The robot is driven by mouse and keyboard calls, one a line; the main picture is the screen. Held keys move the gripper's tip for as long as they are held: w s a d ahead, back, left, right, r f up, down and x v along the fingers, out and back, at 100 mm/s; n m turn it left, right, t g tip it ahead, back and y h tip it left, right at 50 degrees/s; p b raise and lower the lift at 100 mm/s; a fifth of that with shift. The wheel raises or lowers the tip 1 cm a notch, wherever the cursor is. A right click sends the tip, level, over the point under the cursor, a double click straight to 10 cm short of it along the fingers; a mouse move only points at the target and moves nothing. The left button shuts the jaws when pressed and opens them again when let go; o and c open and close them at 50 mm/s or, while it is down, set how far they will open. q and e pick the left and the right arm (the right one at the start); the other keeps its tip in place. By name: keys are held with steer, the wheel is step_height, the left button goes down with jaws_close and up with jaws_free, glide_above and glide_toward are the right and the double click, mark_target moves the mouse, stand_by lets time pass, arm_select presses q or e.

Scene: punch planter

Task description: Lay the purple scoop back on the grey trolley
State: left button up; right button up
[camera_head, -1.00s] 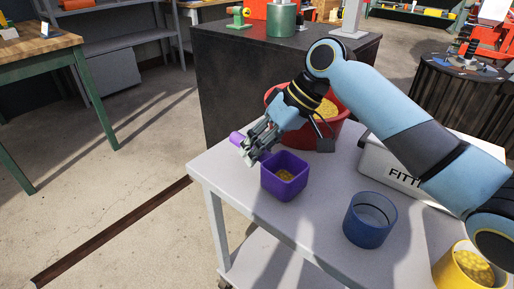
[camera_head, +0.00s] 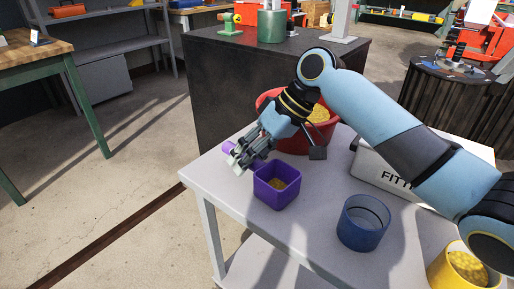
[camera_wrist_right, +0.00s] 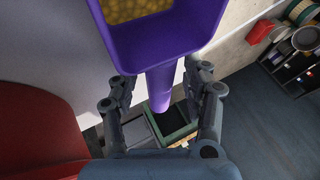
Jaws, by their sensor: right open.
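The purple scoop has a square cup (camera_head: 277,190) with some yellow grains inside. The cup sits upright on the grey trolley (camera_head: 330,183), near its left edge. The scoop's handle end (camera_head: 228,147) shows just past my right gripper (camera_head: 243,156). In the right wrist view, the cup (camera_wrist_right: 165,50) is at the top and its handle runs down between the fingers of my right gripper (camera_wrist_right: 163,82). The fingers are apart, with a gap on both sides of the handle. My left gripper is out of view.
A red tub (camera_head: 290,138) of yellow grains stands behind the scoop. A blue cup (camera_head: 362,224), a yellow container (camera_head: 463,270) and a white labelled box (camera_head: 372,170) are on the right. A dark cabinet (camera_head: 225,90) stands behind the trolley.

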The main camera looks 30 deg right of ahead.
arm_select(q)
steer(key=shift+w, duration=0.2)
arm_select(e)
steer(key=v, duration=1.1)
steer(key=shift+d+r, duration=0.2)
steer(key=shift+r, duration=0.1)
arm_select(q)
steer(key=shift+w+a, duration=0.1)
arm_select(e)
steer(key=shift+s, duration=0.1)
